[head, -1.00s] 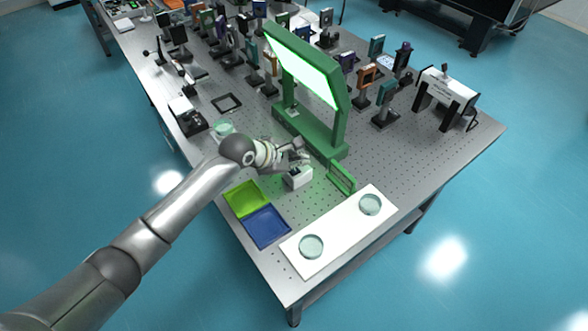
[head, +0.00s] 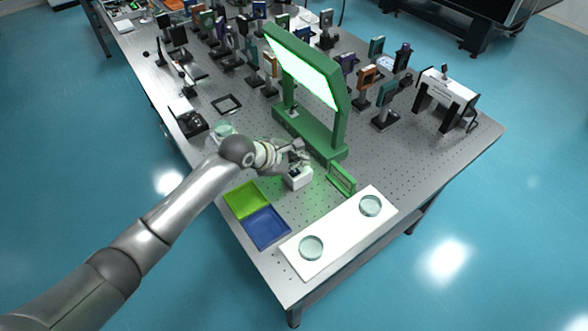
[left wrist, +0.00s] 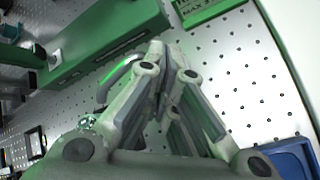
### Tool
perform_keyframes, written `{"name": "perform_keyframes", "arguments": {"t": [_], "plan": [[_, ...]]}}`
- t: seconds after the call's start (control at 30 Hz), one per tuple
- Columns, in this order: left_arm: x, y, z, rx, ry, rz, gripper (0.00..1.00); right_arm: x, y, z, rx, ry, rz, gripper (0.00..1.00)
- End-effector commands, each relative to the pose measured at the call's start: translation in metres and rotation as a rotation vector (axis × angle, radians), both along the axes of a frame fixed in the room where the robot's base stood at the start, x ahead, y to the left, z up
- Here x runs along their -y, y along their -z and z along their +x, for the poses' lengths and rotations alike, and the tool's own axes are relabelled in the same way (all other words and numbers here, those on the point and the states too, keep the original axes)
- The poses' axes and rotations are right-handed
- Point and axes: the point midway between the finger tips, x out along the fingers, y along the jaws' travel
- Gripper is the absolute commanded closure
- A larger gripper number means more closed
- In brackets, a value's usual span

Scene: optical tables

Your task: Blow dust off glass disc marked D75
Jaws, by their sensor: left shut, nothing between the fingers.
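Two clear glass discs lie on a white board, one at its near left end (head: 311,248) and one at its far right end (head: 370,206). Another pale round glass piece (head: 224,129) sits behind my left arm near the table's left edge. No D75 marking is readable on any of them. My left gripper (head: 304,158) is above a small white block (head: 298,182) with a dark top, just in front of the green lit frame. In the left wrist view its fingers (left wrist: 168,52) converge, shut and empty. A curved shiny rim (left wrist: 117,80) shows beside them, its identity unclear. My right gripper is out of view.
The green lit frame (head: 340,128) stands close behind the gripper. Green (head: 245,199) and blue (head: 266,226) trays lie at the near left. Several mounted optics crowd the far table.

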Motion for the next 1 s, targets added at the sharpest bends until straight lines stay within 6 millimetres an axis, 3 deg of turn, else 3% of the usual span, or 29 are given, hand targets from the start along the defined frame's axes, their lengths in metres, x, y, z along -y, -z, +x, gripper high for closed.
{"name": "perform_keyframes", "arguments": {"t": [1.0], "plan": [[0.000,0.011,0.000,-0.001,0.001,0.000,1.00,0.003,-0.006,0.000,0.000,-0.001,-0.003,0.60]]}}
